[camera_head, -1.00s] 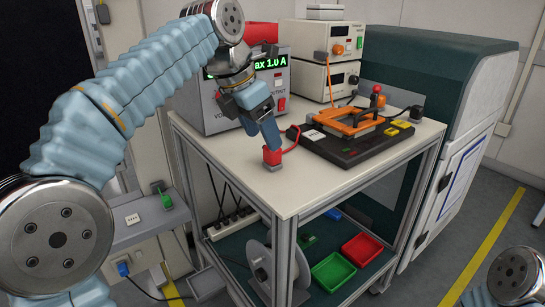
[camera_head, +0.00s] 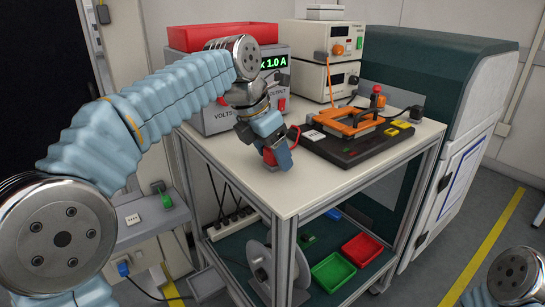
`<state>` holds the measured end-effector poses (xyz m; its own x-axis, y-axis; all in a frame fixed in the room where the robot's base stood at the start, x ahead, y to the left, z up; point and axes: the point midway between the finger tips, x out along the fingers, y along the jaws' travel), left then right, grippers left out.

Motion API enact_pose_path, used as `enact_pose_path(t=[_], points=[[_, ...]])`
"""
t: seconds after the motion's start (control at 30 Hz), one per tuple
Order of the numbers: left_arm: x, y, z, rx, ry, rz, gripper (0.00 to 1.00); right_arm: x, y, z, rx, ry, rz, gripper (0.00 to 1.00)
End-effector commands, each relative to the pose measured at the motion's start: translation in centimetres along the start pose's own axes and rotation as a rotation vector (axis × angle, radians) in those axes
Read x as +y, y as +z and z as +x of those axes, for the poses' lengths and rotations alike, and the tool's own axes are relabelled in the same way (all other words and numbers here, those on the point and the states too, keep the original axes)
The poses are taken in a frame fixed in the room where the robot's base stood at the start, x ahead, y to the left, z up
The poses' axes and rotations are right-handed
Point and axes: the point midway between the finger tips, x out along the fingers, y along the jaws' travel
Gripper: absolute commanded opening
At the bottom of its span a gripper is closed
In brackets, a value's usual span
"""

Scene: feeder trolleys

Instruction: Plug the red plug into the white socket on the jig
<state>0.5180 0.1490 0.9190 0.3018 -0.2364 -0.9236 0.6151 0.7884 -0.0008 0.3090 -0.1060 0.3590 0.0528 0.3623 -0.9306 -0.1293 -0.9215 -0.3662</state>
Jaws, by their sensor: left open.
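The red plug (camera_head: 270,158) stands on the white trolley top near its front left edge, with a red cable running behind it. My left gripper (camera_head: 278,158) is open and low over the table, with its fingers around the plug's sides. It partly hides the plug. The black jig (camera_head: 355,151) with an orange frame (camera_head: 351,122) lies to the right on the same top. The white socket (camera_head: 314,135) appears as a small white block at the jig's left end. My right gripper is out of view; only a part of my right arm shows at the bottom right.
A power supply (camera_head: 212,120) with a green display stands behind my left arm, a red bin (camera_head: 190,38) on it. White instruments (camera_head: 328,77) are stacked behind the jig. Green (camera_head: 334,288) and red (camera_head: 362,264) trays lie on the lower shelf. The front right tabletop is clear.

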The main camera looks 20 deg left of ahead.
Motion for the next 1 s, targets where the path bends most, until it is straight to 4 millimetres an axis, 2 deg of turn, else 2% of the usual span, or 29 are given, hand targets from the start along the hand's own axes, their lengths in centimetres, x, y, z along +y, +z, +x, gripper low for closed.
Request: enact_pose_path(t=[0.2,0.23,0.57,0.83,1.0], points=[[0.0,0.0,0.0,0.000,0.000,0.000,0.66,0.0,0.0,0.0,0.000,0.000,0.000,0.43],[0.0,0.0,0.0,0.000,0.000,0.000,0.63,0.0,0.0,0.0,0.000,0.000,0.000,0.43],[0.0,0.0,0.0,0.000,0.000,0.000,0.14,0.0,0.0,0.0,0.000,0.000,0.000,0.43],[0.0,0.1,-0.2,0.000,0.001,0.000,0.13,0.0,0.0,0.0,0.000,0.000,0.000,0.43],[0.0,0.6,-1.3,-0.002,0.002,0.000,0.13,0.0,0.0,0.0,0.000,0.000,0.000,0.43]])
